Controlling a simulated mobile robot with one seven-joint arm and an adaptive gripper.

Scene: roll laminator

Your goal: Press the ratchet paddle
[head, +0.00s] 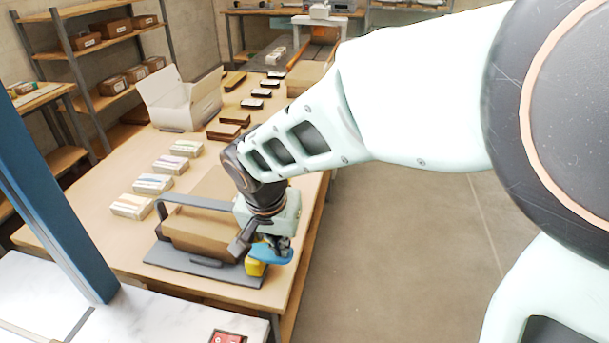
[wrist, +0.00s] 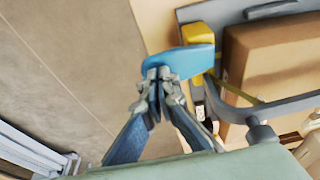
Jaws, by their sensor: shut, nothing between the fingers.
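The ratchet paddle is a flat blue piece (head: 268,254) on a yellow housing (head: 256,268) at the front right corner of a dark grey base plate. In the wrist view the blue paddle (wrist: 185,62) sticks out left from the yellow body (wrist: 198,33). My gripper (head: 282,245) is right over the paddle, at the table's right edge. In the wrist view its fingertips (wrist: 158,76) are shut together, empty, and overlap the paddle's near left part. I cannot tell whether they touch it. In the head view my gripper hides part of the paddle.
A brown carton (wrist: 265,55) lies on the base plate (head: 190,262) under a dark grey frame (head: 200,203). Several small packs, dark boxes and an open white carton (head: 180,98) stand farther back on the table (head: 95,238). A blue post (head: 45,190) rises at left. The floor right of the table is clear.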

